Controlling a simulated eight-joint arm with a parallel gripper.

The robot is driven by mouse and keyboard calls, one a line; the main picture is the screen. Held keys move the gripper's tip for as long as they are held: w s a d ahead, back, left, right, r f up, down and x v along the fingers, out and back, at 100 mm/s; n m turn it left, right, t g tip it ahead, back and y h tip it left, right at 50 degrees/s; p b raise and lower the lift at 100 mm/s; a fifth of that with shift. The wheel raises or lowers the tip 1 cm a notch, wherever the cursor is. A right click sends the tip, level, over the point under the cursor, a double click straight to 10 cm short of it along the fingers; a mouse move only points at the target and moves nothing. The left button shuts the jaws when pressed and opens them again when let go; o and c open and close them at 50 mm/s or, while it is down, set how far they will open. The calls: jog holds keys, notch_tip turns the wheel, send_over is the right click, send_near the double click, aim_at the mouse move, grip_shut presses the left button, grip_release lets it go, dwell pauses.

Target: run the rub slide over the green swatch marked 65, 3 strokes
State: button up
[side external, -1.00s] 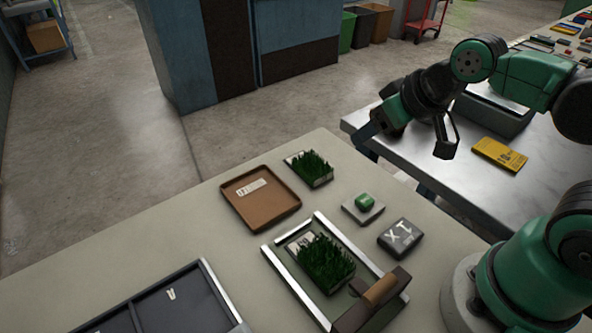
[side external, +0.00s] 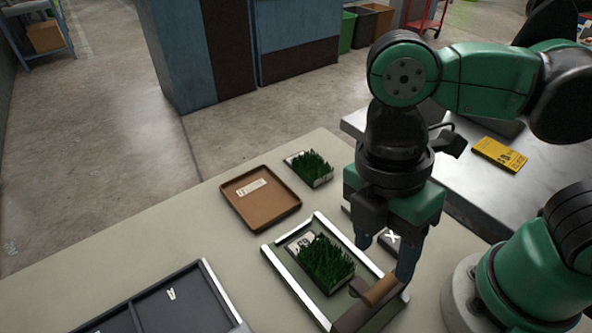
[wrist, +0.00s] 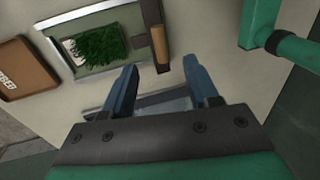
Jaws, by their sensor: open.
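The rub slide (side external: 348,318) is a dark bar with a brown handle (side external: 380,290), at the near right end of a metal-railed frame (side external: 284,276). It also shows in the wrist view (wrist: 152,14). A green grass swatch (side external: 326,264) lies inside the frame, left of the slide; its white label is too small to read surely. It shows in the wrist view too (wrist: 97,46). My gripper (side external: 384,262) points down close to the handle, fingers apart and empty. In the wrist view my gripper (wrist: 161,70) has the handle just beyond its fingertips.
A second grass swatch (side external: 310,168) and a brown tray (side external: 234,207) with a label lie behind the frame. A dark divided tray (side external: 165,308) is at front left. A yellow card (side external: 499,154) lies on the metal table.

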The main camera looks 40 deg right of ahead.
aim_at(381, 286)
jog(key=shift+s+f, duration=0.2)
jog(key=shift+f, duration=0.7)
jog(key=shift+s+f, duration=0.2)
jog(key=shift+f, duration=0.7)
jog(key=shift+s+f, duration=0.2)
jog(key=shift+f, duration=0.7)
grip_shut()
